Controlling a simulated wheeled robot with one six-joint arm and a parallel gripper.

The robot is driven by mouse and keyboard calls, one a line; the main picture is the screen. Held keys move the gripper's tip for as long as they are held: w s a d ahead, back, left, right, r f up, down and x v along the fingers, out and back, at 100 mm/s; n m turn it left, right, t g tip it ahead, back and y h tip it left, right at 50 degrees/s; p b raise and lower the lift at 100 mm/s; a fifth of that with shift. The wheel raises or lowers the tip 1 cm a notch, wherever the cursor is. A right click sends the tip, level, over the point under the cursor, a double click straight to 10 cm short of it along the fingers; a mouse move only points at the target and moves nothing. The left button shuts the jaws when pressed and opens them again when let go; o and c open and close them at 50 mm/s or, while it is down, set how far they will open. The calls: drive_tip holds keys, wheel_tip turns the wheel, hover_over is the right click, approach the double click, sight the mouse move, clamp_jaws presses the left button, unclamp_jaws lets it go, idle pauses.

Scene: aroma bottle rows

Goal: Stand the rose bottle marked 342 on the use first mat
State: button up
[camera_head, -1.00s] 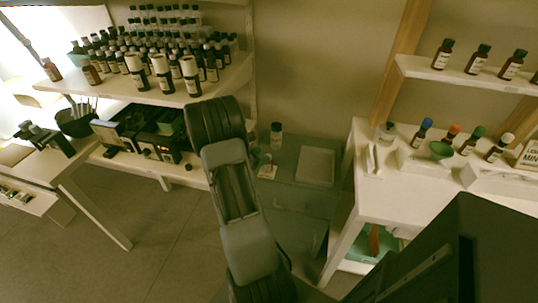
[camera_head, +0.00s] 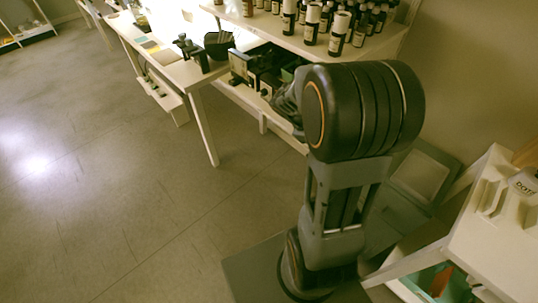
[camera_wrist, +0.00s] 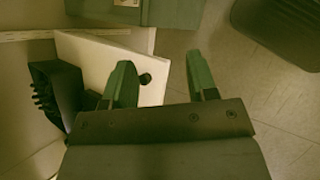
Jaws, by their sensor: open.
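Several dark bottles with pale labels (camera_head: 337,42) stand on the shelf at the top of the head view. Their markings are too small to read, so I cannot tell whether the rose bottle marked 342 is among them. I cannot identify the use first mat; small flat coloured pieces (camera_head: 150,44) lie on the white table at upper left. My gripper (camera_wrist: 160,74) is open and empty in the wrist view, its two green-grey fingers apart in front of a pale panel and the floor. In the head view my arm largely hides it.
The white table (camera_head: 183,76) holds a dark pot (camera_head: 218,45) and a black device (camera_head: 190,52). Dark boxes (camera_head: 262,70) sit under the bottle shelf. A white stand (camera_head: 497,235) is at lower right. Open floor (camera_head: 90,160) lies at left.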

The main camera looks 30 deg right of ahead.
drive_tip(key=s+a+r+m+t+y, duration=0.1)
drive_tip(key=a+r+m+t+y, duration=0.1)
drive_tip(key=a, duration=0.7)
drive_tip(key=s+a+r+m+t+y, duration=0.2)
drive_tip(key=a+r+m+t+y, duration=0.1)
drive_tip(key=a, duration=0.7)
drive_tip(key=shift+s+a+m+t+y, duration=0.15)
drive_tip(key=shift+a+m+t+y, duration=0.3)
drive_tip(key=shift+y, duration=0.65)
drive_tip(key=shift+d, duration=0.15)
wheel_tip(320, 180, up, 13)
drive_tip(key=p, duration=1.2)
drive_tip(key=shift+s+a+m, duration=0.3)
drive_tip(key=shift+s+m, duration=0.05)
